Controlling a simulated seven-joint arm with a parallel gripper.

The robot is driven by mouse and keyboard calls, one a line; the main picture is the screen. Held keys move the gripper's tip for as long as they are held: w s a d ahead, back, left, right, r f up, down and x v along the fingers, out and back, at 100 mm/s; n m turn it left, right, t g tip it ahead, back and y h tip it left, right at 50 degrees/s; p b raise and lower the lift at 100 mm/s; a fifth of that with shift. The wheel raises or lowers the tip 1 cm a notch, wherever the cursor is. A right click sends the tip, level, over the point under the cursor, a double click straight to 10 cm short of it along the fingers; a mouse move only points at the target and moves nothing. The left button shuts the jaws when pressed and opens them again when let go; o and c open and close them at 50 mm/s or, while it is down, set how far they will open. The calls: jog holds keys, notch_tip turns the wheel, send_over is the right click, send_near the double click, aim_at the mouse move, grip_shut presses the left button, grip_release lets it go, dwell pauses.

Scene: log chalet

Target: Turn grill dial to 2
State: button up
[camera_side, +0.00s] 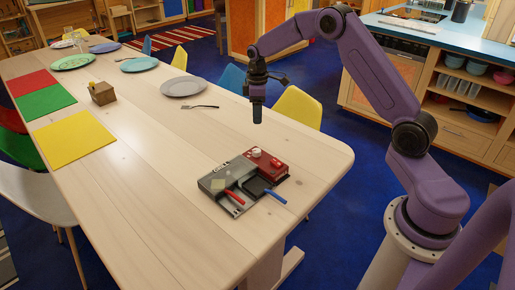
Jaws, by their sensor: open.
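The small grill (232,187) lies on the near right part of the wooden table. It has a grey body and a red box (268,168) at its right. A round white dial (256,152) sits on top of the red box, with a small red part beside it. The dial's marks are too small to read. A red-handled piece (233,196) and a blue-handled piece (274,197) lie at its front. My gripper (257,118) points down in the air above and behind the grill, apart from it. It is open and empty.
Plates (184,86) and a fork (200,106) lie farther back. Red, green and yellow mats (72,136) and a wooden holder (102,93) are at the left. A yellow chair (297,106) stands by the right edge. The table left of the grill is clear.

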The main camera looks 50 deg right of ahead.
aim_at(257, 150)
notch_tip(257, 150, down, 16)
jog(key=shift+r, duration=0.25)
dwell(0.3)
jog(key=c, duration=1.1)
